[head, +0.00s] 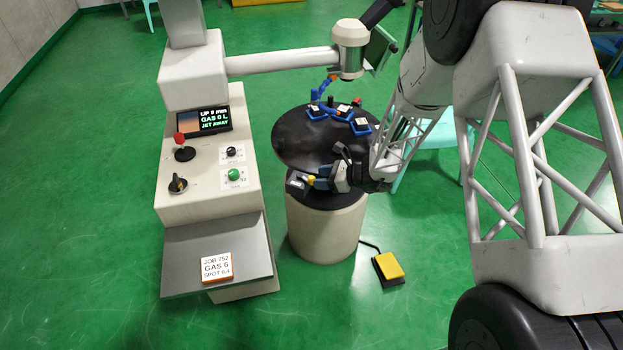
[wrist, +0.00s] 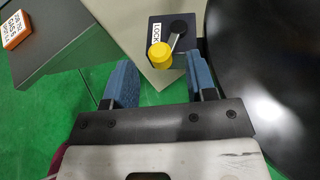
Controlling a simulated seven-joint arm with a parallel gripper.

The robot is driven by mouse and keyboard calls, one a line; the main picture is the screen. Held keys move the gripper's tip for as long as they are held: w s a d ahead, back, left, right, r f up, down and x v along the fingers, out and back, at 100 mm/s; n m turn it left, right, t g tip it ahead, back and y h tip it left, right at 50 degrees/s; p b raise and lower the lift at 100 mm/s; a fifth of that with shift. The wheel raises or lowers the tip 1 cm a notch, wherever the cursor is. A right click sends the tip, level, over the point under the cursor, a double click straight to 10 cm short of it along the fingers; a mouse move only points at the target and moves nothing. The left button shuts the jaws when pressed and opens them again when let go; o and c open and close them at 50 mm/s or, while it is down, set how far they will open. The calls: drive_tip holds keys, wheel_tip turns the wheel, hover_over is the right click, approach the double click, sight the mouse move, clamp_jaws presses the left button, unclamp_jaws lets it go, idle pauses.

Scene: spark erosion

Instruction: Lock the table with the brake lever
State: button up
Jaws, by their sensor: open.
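The brake lever has a yellow knob (wrist: 160,55) on a short grey arm. In the head view the knob (head: 311,180) shows at the front edge of the round black table (head: 300,148). My gripper (wrist: 160,68) is open, with its blue fingers either side of the knob in the wrist view. I cannot tell whether they touch it or are level with it. In the head view my gripper (head: 325,178) partly hides the lever block.
The table carries blue clamps (head: 340,113) with small parts. A control cabinet (head: 208,165) with a lit display and a grey shelf (head: 185,265) stands to the left. A job card (head: 217,268) lies on the shelf. A yellow foot pedal (head: 388,266) is on the green floor.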

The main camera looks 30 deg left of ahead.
sight(313, 177)
drive_tip(key=shift+x, duration=2.05)
drive_tip(key=c, duration=0.9)
drive_tip(key=shift+o, duration=0.2)
drive_tip(key=shift+w, duration=0.1)
drive_tip(key=shift+w+d+n+g, duration=0.1)
drive_tip(key=shift+w+n+g, duration=0.15)
drive_tip(key=shift+n+g, duration=0.75)
